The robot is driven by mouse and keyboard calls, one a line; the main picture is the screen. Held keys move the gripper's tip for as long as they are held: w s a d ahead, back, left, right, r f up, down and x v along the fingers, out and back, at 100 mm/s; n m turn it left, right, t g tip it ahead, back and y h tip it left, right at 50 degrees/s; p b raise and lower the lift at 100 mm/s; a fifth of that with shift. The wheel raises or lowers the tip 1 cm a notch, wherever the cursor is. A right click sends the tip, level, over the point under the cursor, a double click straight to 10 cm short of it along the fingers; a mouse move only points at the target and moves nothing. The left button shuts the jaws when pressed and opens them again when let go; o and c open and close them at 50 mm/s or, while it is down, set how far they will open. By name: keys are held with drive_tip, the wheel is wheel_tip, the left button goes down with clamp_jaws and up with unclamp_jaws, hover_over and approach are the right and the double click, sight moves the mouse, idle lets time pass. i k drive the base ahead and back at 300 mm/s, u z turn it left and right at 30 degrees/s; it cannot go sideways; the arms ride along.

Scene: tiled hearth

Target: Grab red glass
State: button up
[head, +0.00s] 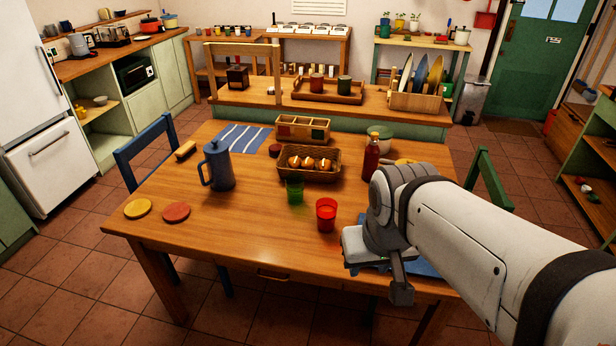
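The red glass (326,215) stands upright on the wooden table (250,232), near its front edge and right of the middle. It is see-through red and looks empty. A green glass (295,191) stands close behind it to the left. My gripper (398,286) is at the end of the white arm, to the right of the red glass and apart from it. My wrist hides most of the gripper, so its fingers cannot be told open or shut.
A blue jug (217,165) stands to the left and a bread basket (311,176) behind the glasses. A dark red bottle (371,158) stands behind my wrist. Yellow (138,208) and orange-red (176,212) coasters lie at the left front. The table's front middle is clear.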

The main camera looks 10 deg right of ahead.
sight(326, 208)
drive_tip(key=i, duration=0.9)
